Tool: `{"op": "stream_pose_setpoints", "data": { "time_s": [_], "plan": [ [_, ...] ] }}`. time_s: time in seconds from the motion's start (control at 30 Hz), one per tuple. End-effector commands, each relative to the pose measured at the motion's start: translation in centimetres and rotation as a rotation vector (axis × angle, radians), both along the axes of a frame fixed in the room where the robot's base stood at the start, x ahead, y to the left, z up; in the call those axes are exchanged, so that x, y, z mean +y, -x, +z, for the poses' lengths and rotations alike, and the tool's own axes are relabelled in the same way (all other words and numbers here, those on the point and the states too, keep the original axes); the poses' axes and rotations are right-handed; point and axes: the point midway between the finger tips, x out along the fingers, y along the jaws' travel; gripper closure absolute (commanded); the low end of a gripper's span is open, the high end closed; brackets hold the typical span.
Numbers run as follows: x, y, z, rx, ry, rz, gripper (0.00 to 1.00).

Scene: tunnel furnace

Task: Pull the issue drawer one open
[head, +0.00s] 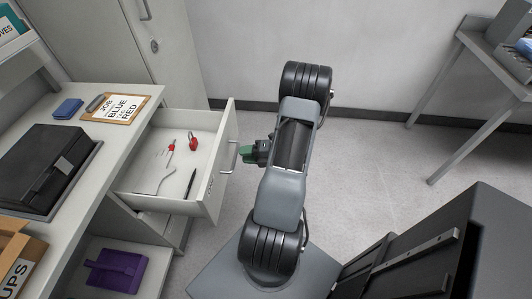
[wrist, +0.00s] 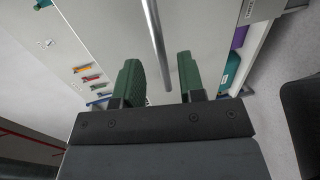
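The drawer (head: 221,165) stands pulled out of the white bench at the left in the head view, so its inside shows. Its grey bar handle (head: 235,157) is on the front face; a metal bar, seemingly this handle, also runs down the wrist view (wrist: 156,40). My gripper (head: 246,154) is just to the right of the handle, with its green fingers toward it. In the wrist view the two green fingers (wrist: 160,72) are apart, with the bar's lower end showing between them. I see no finger pressed on it. Whether the bar lies within finger depth is unclear.
The drawer holds a red padlock (head: 193,143), a red-handled tool (head: 171,147), a black pen (head: 190,184) and thin metal tools. A clipboard (head: 116,108) and a black case (head: 40,170) lie on the bench.

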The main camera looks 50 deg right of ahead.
Motion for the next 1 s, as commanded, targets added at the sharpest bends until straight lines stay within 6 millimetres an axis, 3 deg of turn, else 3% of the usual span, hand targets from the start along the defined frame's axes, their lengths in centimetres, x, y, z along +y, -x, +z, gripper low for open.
{"op": "stream_pose_setpoints", "data": {
  "time_s": [0.2, 0.5, 1.0],
  "plan": [
    [-2.5, 3.8, 1.0, 0.0, 0.001, -0.005, 0.64],
    [-4.7, 7.1, 1.8, 0.001, 0.002, -0.002, 0.64],
    [-5.1, 7.9, 1.9, 0.001, 0.0, 0.001, 0.64]
  ]
}}
